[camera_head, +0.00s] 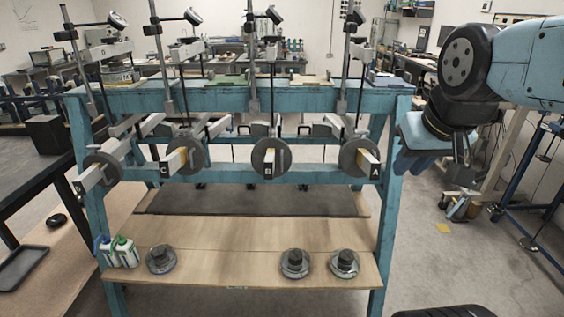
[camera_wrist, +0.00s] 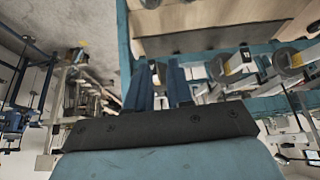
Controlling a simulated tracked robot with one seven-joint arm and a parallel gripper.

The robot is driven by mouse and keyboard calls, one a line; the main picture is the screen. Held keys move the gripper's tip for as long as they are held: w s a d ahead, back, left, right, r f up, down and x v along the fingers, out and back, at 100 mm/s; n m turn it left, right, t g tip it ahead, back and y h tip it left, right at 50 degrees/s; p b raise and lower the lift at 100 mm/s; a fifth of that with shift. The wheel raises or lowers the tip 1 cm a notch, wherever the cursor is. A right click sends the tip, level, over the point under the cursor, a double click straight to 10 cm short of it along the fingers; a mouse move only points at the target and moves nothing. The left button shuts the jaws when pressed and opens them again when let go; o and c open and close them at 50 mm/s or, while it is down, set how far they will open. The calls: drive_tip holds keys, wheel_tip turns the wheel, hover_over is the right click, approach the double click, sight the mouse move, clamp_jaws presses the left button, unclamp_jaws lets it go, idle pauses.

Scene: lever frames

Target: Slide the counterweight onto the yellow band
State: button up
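Levers stick out from a teal frame, with end labels A (camera_head: 375,170), B (camera_head: 268,171) and C (camera_head: 164,170); a fourth is at the left. Each carries a round grey counterweight: on A (camera_head: 347,158), on B (camera_head: 258,158), on C (camera_head: 190,143) and on the left lever (camera_head: 92,163). Yellow shows beside the discs on A (camera_head: 369,156), B (camera_head: 269,156) and C (camera_head: 178,156). Whether any disc covers a band is unclear. My gripper (camera_head: 409,165) is right of lever A, apart from it. In the wrist view its blue fingers (camera_wrist: 161,86) are apart, with nothing held.
The teal frame (camera_head: 220,99) has a wooden lower shelf (camera_head: 225,277). Loose dark weights (camera_head: 161,259), (camera_head: 295,263), (camera_head: 344,263) and small bottles (camera_head: 121,251) stand on it. A dark table (camera_head: 40,185) is at the left.

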drive_tip(key=w+d+f+n+t, duration=0.1)
drive_tip(key=w+d+n+t, duration=0.15)
drive_tip(key=w, duration=0.95)
drive_tip(key=w+d+f+n+t, duration=0.1)
drive_tip(key=w+d+t, duration=0.15)
drive_tip(key=w, duration=0.95)
drive_tip(key=n+g+y, duration=0.3)
drive_tip(key=n+y, duration=0.3)
drive_tip(key=y, duration=0.5)
approach(288, 160)
drive_tip(key=s+d+r, duration=0.3)
drive_tip(key=s, duration=0.3)
drive_tip(key=shift+m, duration=0.25)
drive_tip(key=x, duration=1.3)
drive_tip(key=shift+w+a+r, duration=0.15)
drive_tip(key=shift+a+r, duration=0.1)
drive_tip(key=shift+a, duration=0.2)
drive_tip(key=shift+c, duration=0.5)
